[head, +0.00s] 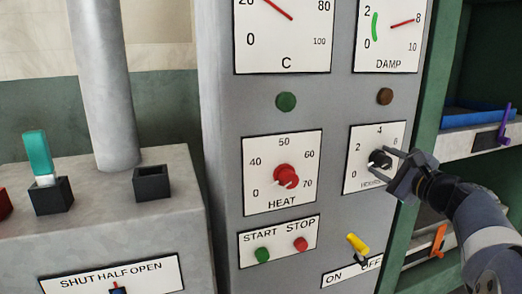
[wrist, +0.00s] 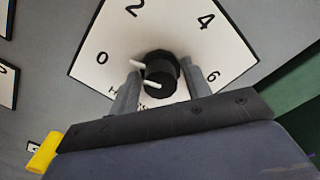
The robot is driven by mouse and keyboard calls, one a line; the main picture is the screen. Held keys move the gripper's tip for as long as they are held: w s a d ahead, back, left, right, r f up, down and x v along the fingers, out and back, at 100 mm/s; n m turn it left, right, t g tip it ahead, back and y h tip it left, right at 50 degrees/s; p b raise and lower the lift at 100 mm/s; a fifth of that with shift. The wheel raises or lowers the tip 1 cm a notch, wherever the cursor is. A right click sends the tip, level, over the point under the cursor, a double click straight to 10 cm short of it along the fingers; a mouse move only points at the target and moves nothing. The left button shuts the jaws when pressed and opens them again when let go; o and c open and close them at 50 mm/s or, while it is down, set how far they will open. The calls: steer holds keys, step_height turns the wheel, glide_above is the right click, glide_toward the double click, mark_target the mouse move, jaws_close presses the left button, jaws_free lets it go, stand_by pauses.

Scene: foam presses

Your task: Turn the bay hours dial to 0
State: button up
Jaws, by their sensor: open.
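The bay hours dial is a round black knob (wrist: 166,69) on a white plate marked 0, 2, 4 and 6 in the wrist view. It also shows on the grey panel in the head view (head: 380,158). A white mark at the knob's edge points left, towards 0; a second white line lies across its face. My gripper (wrist: 163,75) is open, with one finger on each side of the knob. In the head view my gripper (head: 388,165) reaches in from the right. I cannot tell whether the fingers touch the knob. The plate's lower label is partly hidden.
Left of the dial is the red heat knob (head: 286,176). Below are a green start button (head: 262,255), a red stop button (head: 300,243) and a yellow on/off switch (head: 357,244). Green shelving (head: 440,70) with a blue tray (head: 475,117) stands right.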

steer(key=b+v, duration=0.1)
steer(key=v, duration=0.6)
stand_by(0.3)
steer(key=shift+r, duration=0.1)
steer(key=p+x, duration=0.1)
steer(key=x, duration=0.6)
steer(key=shift+s, duration=0.1)
stand_by(0.3)
